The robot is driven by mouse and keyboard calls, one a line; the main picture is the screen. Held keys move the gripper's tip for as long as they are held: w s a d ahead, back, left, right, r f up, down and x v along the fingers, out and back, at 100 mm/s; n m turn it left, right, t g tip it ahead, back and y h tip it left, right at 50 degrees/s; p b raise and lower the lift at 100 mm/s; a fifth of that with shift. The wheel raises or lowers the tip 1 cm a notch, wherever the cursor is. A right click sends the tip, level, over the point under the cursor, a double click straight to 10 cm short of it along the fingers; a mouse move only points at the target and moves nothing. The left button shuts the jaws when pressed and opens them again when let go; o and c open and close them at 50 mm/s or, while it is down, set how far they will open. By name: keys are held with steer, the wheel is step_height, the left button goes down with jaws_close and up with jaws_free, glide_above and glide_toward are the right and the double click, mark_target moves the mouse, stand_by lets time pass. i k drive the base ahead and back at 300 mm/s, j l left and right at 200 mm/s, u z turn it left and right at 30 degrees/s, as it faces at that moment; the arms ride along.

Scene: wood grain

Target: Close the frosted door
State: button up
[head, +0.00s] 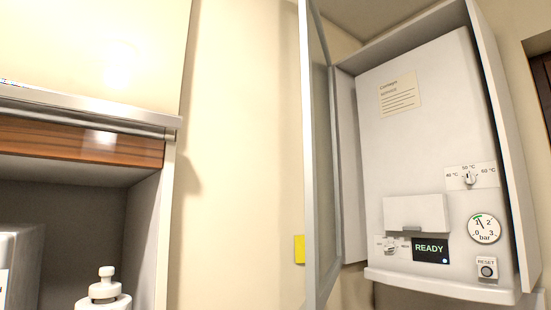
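The frosted door (324,150) is the narrow, grey-framed panel on the left side of a white wall cabinet (505,150). It stands open and is seen nearly edge-on, so little of its face shows. Inside the cabinet is a white boiler unit (420,140) with a label, knobs, a pressure gauge and a display reading READY. No handle on the door can be made out. My gripper is not in view.
A shelf unit (85,148) with a wood strip and metal edge stands at the left, with a white pump bottle (103,295) in it. A yellow note (299,249) is beside the door. Bare cream wall (240,150) lies between shelf and door.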

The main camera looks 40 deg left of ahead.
mark_target(318, 294)
steer(key=k+j+u, duration=0.1)
steer(key=j+u, duration=0.2)
steer(key=j, duration=0.35)
steer(key=j+u, duration=0.35)
steer(key=j, duration=0.25)
